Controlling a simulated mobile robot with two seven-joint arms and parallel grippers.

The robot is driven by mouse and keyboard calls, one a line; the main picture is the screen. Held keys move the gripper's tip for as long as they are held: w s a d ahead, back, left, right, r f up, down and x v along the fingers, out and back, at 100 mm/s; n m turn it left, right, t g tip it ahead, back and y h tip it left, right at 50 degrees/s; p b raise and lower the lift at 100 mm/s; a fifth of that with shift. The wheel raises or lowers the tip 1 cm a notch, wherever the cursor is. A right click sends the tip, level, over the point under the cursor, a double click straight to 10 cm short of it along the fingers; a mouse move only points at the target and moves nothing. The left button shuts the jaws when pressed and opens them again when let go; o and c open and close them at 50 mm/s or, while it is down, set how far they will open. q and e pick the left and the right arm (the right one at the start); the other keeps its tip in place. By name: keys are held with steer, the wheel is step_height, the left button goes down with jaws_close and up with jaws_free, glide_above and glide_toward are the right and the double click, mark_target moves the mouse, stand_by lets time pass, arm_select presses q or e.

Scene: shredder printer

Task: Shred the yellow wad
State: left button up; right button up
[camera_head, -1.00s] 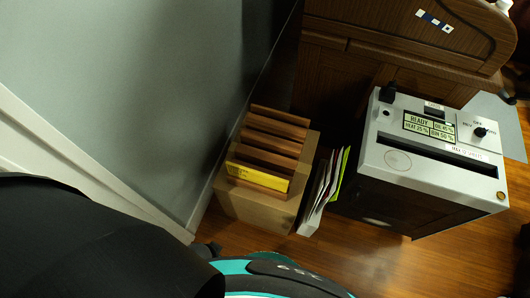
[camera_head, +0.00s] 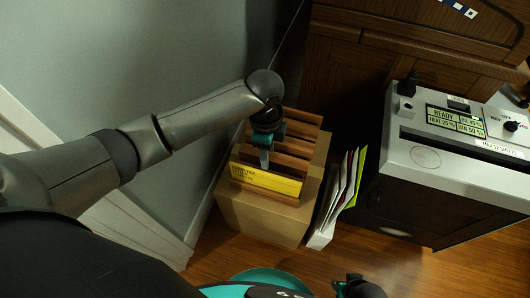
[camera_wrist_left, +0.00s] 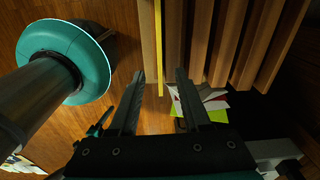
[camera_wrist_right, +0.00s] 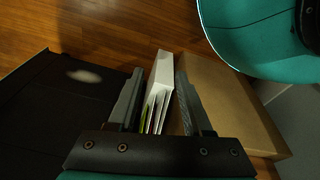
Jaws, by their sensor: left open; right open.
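The yellow wad (camera_head: 266,179) stands upright in the front slot of a wooden rack (camera_head: 298,128); it shows edge-on in the left wrist view (camera_wrist_left: 158,45). My left gripper (camera_head: 264,160) points down just above and behind the wad's top edge. Its fingers (camera_wrist_left: 162,75) are open, with the wad's edge showing in line with the gap; no contact is visible. The shredder (camera_head: 440,165), a white-topped dark machine with a long black slot, stands at the right.
The rack sits on a tan box (camera_head: 262,218) by the grey wall (camera_head: 170,60). A white file holder (camera_head: 322,236) with papers stands between box and shredder. A brown wooden desk (camera_head: 345,60) is behind. Bare floor (camera_head: 375,255) lies in front.

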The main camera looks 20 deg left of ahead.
arm_select(q)
steer(key=shift+m, duration=0.3)
steer(key=shift+a+f+b, duration=0.2)
steer(key=shift+f+b, duration=2)
steer(key=shift+f, duration=1.4)
steer(key=shift+a+f+b, duration=0.15)
steer(key=shift+f+b, duration=2)
steer(key=shift+f, duration=1.45)
arm_select(e)
steer(key=w+a+r+t, duration=0.1)
steer(key=w+r, duration=0.2)
steer(key=r, duration=0.5)
steer(key=w+a+r+t, duration=0.1)
steer(key=w+r, duration=0.1)
steer(key=r, duration=0.6)
steer(key=shift+w+a+r, duration=0.15)
steer(key=shift+w+a, duration=0.05)
steer(key=shift+w, duration=0.2)
arm_select(q)
jaws_close()
steer(key=shift+r, duration=0.1)
arm_select(e)
steer(key=shift+r, duration=0.1)
arm_select(q)
steer(key=shift+r+p, duration=0.9)
steer(key=shift+p, duration=0.45)
arm_select(e)
steer(key=shift+r, duration=1.2)
